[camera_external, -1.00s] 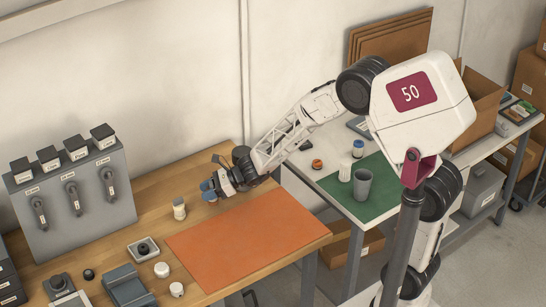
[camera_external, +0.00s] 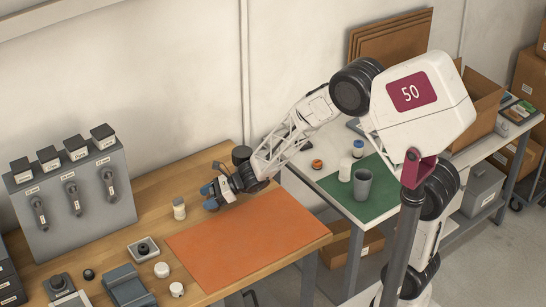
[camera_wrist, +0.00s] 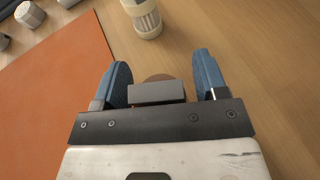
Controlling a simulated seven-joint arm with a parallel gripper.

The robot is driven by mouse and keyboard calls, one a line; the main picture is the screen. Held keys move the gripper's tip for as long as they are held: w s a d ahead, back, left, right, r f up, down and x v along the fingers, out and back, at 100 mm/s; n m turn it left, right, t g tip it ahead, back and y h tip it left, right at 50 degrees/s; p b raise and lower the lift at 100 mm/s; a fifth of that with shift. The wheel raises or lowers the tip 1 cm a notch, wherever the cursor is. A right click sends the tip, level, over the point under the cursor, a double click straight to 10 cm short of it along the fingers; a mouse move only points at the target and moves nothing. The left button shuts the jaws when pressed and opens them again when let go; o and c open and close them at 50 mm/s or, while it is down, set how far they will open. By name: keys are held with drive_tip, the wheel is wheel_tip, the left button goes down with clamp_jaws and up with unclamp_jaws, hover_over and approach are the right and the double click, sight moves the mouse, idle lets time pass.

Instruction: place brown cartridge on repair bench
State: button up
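My gripper (camera_external: 209,197) is low over the wooden bench (camera_external: 200,170), beside the far left edge of the orange mat (camera_external: 245,238). In the wrist view its two blue fingers (camera_wrist: 164,80) stand apart. A brown rounded thing, apparently the brown cartridge (camera_wrist: 158,77), shows between them with a gap on each side. A dark block on my gripper hides most of it, so I cannot tell its full shape or whether it touches the bench. I cannot make it out in the external view.
A pale ribbed cartridge (camera_external: 179,209) stands just left of my gripper, also in the wrist view (camera_wrist: 144,18). A grey panel with levers (camera_external: 75,195) is at the left. Small white caps (camera_external: 162,270) lie near the mat. A grey cup (camera_external: 362,185) stands on the green mat (camera_external: 335,185).

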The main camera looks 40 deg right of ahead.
drive_tip(key=shift+r, duration=0.2)
drive_tip(key=v, duration=1.2)
idle(0.4)
idle(0.5)
drive_tip(key=s+d+r+n+g+h, duration=0.2)
drive_tip(key=s+d+r+n, duration=0.25)
drive_tip(key=s+n, duration=0.2)
drive_tip(key=s+d+r+n+g+h, duration=0.2)
drive_tip(key=s+d+r+n, duration=0.1)
drive_tip(key=s+r+n, duration=0.4)
drive_tip(key=s+d+r+n+h, duration=0.2)
drive_tip(key=s+d+n+h, duration=0.2)
drive_tip(key=s+d, duration=0.4)
drive_tip(key=s+d+r+n+t+h, duration=0.1)
drive_tip(key=s+d+r+n+h, duration=0.2)
drive_tip(key=s+d, duration=0.5)
drive_tip(key=s+n+h, duration=0.1)
drive_tip(key=s, duration=0.2)
drive_tip(key=shift+s+r+n+h, duration=0.15)
drive_tip(key=shift+r+n+h, duration=0.15)
drive_tip(key=shift+r+n, duration=0.05)
